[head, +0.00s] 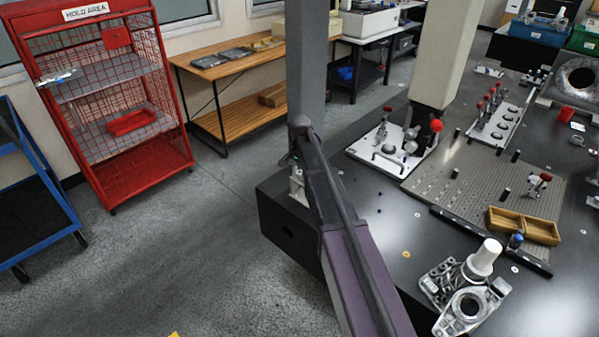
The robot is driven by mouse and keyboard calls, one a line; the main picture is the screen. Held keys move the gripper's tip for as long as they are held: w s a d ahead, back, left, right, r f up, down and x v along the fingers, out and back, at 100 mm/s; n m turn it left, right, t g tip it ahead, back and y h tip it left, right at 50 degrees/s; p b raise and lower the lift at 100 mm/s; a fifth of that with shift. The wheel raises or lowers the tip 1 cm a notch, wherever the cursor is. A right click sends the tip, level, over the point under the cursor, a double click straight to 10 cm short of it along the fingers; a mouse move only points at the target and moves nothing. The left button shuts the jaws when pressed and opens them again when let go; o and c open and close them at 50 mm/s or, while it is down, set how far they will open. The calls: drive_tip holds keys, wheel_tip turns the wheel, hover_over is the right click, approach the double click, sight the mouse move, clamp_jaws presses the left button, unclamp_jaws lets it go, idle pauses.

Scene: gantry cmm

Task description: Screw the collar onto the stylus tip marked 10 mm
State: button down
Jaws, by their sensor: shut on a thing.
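I cannot pick out the collar or read a 10 mm mark on any stylus tip in the head view. A white plate (366,150) on the dark table bears several upright fittings and a metal handle. A larger red ball (436,125) shows at its right edge. Behind it to the right, another light plate (489,131) has red-topped posts and a row of round rings.
The dark table (390,218) holds a perforated plate (475,178), a wooden tray (496,221), a dark bar (470,230) and a metal casting (437,287) with a white cylinder (485,257). A pale column (448,50) stands behind. A red cage (100,175) is left; open floor lies between.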

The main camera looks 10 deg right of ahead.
sight(300, 172)
drive_tip(key=shift+s+m, duration=0.1)
drive_tip(key=shift+m, duration=1.1)
drive_tip(key=shift+c, duration=1.3)
unclamp_jaws()
drive_tip(key=shift+f, duration=0.1)
drive_tip(key=shift+n, duration=0.4)
drive_tip(key=n, duration=0.6)
wheel_tip(300, 172, up, 14)
drive_tip(key=p, duration=1.4)
